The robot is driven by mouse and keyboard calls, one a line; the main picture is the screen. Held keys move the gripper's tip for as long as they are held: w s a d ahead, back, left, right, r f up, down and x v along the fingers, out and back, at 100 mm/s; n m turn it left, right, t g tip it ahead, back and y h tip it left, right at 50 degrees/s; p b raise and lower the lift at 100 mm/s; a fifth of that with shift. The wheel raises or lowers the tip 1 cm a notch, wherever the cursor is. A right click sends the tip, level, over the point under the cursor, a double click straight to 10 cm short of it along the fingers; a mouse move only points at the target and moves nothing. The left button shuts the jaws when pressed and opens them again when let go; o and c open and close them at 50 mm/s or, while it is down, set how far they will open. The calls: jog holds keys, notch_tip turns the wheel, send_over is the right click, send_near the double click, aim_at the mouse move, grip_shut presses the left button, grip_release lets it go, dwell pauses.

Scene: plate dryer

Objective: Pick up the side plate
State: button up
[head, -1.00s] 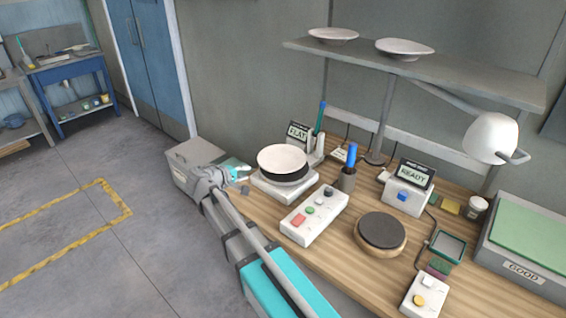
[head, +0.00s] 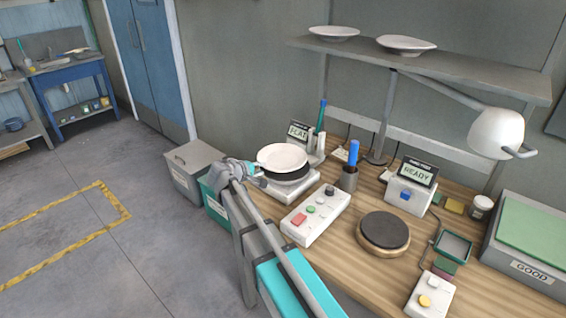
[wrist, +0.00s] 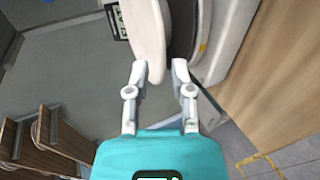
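The side plate is a cream round plate (head: 282,157) lying over a round black pad (head: 290,176) on a white base unit (head: 292,190). In the wrist view the plate (wrist: 146,32) appears nearly edge-on, with the dark pad (wrist: 182,40) beside it. My gripper (head: 258,174) is at the plate's near left edge. In the wrist view its fingers (wrist: 158,70) are apart, with the plate's rim between them. One finger is on the plate's outer face side and the other is near the pad. I cannot tell whether either finger touches the plate.
Two similar plates (head: 334,32) (head: 406,45) are on the shelf (head: 460,75) above. A button box (head: 315,215), a pen cup (head: 349,177) and a round pad (head: 384,230) stand nearby. Grey (head: 194,165) and green (head: 214,203) bins stand on the floor left of the bench.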

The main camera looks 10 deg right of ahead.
aim_at(269, 167)
jog(key=shift+f+b+x, duration=0.25)
jog(key=shift+b+x, duration=0.85)
jog(key=shift+x, duration=0.95)
jog(key=shift+w+d+f, duration=0.15)
jog(key=shift+w+d, duration=0.1)
jog(key=shift+d, duration=0.1)
grip_shut()
